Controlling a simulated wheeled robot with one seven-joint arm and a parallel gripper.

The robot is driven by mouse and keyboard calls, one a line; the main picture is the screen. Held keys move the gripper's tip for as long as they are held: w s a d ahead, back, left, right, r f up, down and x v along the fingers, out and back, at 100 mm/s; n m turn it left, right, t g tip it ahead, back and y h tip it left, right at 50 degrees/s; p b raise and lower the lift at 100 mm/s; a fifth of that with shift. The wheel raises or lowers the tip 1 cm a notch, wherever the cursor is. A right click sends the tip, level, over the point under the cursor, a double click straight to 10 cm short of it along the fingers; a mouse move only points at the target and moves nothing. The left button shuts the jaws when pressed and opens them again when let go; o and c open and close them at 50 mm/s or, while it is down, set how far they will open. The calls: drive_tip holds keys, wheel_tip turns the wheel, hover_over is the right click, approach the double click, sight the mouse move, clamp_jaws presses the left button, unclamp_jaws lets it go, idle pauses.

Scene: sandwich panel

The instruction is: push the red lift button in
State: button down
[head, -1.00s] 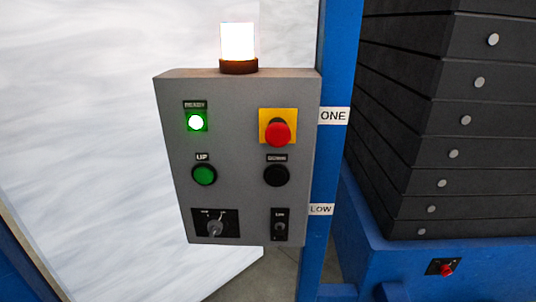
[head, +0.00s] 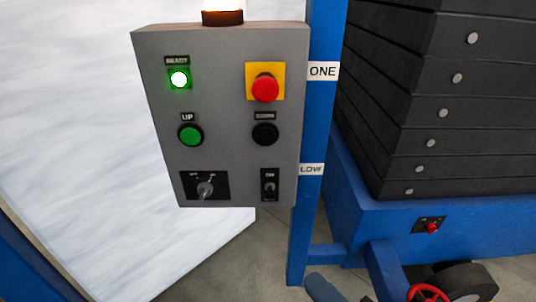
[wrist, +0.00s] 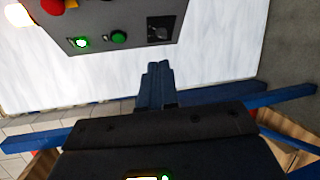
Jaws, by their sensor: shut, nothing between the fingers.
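Two red buttons show in the head view. A small red button (head: 431,228) sits on a black plate on the side of the blue base at the right, below the dark stack. A larger red mushroom button (head: 265,88) stands on a yellow square on the grey control panel (head: 222,110). The red mushroom button also shows at the top left edge of the wrist view (wrist: 52,5). My gripper (wrist: 155,68) is shut and empty in the wrist view, apart from the panel and touching no button. I do not make it out in the head view.
The panel carries a lit green lamp (head: 179,79), a green button (head: 190,134), a black button (head: 265,134) and switches. A blue post (head: 314,130) stands right of it.

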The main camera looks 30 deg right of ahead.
drive_tip(key=w+a+r+n+t+h+b, duration=0.1)
drive_tip(key=w+r+n+h, duration=0.3)
drive_tip(key=r, duration=0.4)
drive_tip(key=w+a+r+n+t+h, duration=0.1)
drive_tip(key=w+r+n+h, duration=0.3)
drive_tip(key=w+r+n, duration=0.2)
wheel_tip(320, 180, up, 3)
drive_tip(key=shift+f+n+b, duration=0.15)
drive_tip(key=shift+n+b, duration=0.2)
drive_tip(key=shift+n, duration=0.15)
drive_tip(key=shift+w, duration=0.1)
drive_tip(key=b, duration=0.5)
approach(266, 93)
drive_tip(key=x, duration=0.6)
drive_tip(key=shift+w+d, duration=0.1)
drive_tip(key=shift+w, duration=0.3)
